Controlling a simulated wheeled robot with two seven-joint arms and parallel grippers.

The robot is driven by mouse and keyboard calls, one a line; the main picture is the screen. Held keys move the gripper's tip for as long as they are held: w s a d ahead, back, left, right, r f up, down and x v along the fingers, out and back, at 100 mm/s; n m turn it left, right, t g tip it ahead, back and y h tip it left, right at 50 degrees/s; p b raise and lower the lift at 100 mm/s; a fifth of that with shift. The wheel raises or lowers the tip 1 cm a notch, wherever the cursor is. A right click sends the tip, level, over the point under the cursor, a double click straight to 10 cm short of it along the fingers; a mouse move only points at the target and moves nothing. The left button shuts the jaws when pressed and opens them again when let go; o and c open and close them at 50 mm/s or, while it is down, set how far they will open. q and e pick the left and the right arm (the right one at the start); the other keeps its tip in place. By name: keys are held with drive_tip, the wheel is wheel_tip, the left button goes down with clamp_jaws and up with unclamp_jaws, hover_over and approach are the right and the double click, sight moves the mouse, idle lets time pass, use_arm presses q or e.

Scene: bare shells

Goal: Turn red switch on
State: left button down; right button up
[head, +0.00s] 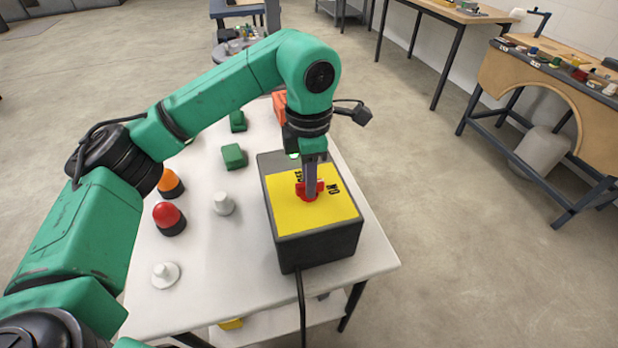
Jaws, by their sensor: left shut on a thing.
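The red switch (303,200) sits on the yellow top face (325,212) of a dark grey box on the white table. The word ON is printed on the yellow face to the right of the switch; other lettering near its far edge is partly hidden. My left gripper (310,188) comes down from above and is shut on the red switch, hiding the middle of it. The switch's exact angle is hard to tell behind the fingers. My right gripper is not in view.
On the white table (215,270), left of the box, stand a red button (166,214), an orange button (169,182), a white knob (223,204), a white plunger-like piece (165,274) and green blocks (233,157). A black cable (301,300) hangs off the front. Workbenches (560,85) stand right.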

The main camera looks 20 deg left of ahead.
use_arm(q)
drive_tip(key=c, duration=0.8)
unclamp_jaws()
drive_tip(key=shift+o, duration=0.2)
drive_tip(key=shift+r, duration=0.1)
drive_tip(key=shift+r, duration=0.35)
wheel_tip(320, 180, up, 14)
drive_tip(key=p, duration=0.2)
drive_tip(key=shift+f, duration=0.1)
